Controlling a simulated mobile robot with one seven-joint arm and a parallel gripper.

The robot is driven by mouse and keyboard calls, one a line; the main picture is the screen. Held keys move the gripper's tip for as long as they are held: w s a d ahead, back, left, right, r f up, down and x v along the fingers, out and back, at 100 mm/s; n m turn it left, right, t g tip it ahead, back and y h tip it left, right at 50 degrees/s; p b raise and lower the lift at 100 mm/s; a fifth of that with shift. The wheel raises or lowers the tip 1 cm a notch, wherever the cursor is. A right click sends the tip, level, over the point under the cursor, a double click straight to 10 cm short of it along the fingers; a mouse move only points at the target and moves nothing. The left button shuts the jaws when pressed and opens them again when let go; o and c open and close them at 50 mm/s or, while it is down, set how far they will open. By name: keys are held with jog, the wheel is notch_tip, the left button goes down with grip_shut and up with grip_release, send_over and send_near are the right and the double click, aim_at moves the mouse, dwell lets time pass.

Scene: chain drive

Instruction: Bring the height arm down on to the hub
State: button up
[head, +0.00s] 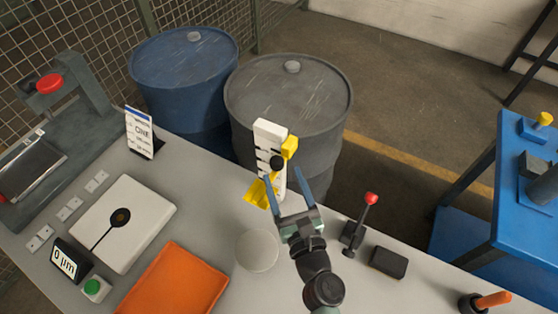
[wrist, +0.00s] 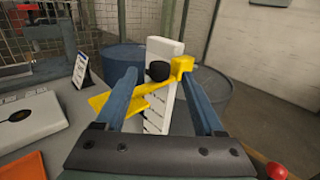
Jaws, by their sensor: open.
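The yellow height arm (head: 258,193) sits on a white upright post (head: 268,132) with dark marks, at the back edge of the bench. It also shows in the wrist view (wrist: 150,86), with a yellow block at its right end and a black knob (wrist: 159,71) on the post. My gripper (head: 298,176) is open, its blue fingers pointing at the post. In the wrist view the fingers stand either side of the knob and part of the arm, with no clear grip on either. I cannot pick out the hub for certain; a pale round disc (head: 257,251) lies below the arm.
A white plate (head: 150,205) with a small dark disc, a display reading 0 µm (head: 66,266) and an orange tray (head: 178,285) lie to the left. A red-knobbed lever (head: 353,233) and black block (head: 388,262) stand to the right. Drums (head: 320,100) stand behind the bench.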

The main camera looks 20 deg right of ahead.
aim_at(279, 167)
jog(key=shift+w+d, duration=0.15)
jog(key=shift+w, duration=0.95)
jog(key=shift+w+d, duration=0.1)
jog(key=shift+w, duration=1)
grip_shut()
